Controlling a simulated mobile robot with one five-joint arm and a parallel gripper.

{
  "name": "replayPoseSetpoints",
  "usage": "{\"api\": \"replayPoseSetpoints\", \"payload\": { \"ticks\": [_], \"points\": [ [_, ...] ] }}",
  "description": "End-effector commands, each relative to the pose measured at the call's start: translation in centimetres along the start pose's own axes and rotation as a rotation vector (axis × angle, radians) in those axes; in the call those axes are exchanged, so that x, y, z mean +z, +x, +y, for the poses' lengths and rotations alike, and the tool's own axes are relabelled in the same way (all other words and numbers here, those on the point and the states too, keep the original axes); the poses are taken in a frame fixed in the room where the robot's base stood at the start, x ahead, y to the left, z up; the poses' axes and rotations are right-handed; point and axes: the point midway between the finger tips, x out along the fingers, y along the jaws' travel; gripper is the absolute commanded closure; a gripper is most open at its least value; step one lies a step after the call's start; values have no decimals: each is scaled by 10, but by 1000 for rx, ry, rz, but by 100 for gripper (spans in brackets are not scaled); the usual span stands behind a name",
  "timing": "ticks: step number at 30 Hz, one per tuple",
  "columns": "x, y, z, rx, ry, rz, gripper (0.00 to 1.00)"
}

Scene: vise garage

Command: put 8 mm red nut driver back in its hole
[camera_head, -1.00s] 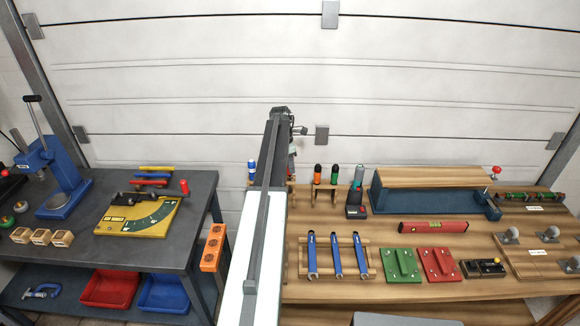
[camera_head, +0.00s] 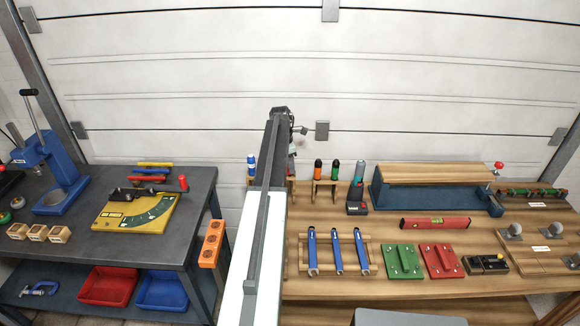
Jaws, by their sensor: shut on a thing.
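My arm reaches away from me over the gap between the two benches. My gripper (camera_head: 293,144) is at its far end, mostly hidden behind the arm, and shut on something. A small reddish bit shows there, consistent with the red nut driver, but its shape and tip cannot be made out. The wooden driver rack (camera_head: 325,188) stands at the back left of the right bench. An orange-topped driver (camera_head: 318,169) and a green-topped driver (camera_head: 334,170) stand upright in it. A blue driver (camera_head: 251,166) stands left of the arm. The arm hides the rack's middle and any hole there.
A grey and red tool (camera_head: 356,190) stands right of the rack. A blue vise-like block with a wooden top (camera_head: 433,174) lies further right. Blue wrenches (camera_head: 337,252) lie on a rack in front.

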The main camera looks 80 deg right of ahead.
Motion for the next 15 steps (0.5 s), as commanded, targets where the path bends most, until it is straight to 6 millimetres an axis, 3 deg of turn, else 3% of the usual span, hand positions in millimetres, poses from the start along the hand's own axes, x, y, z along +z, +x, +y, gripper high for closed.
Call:
{"api": "replayPoseSetpoints", "payload": {
  "ticks": [15],
  "points": [
    [-1,8,0,0,0,0,100]
  ]
}}
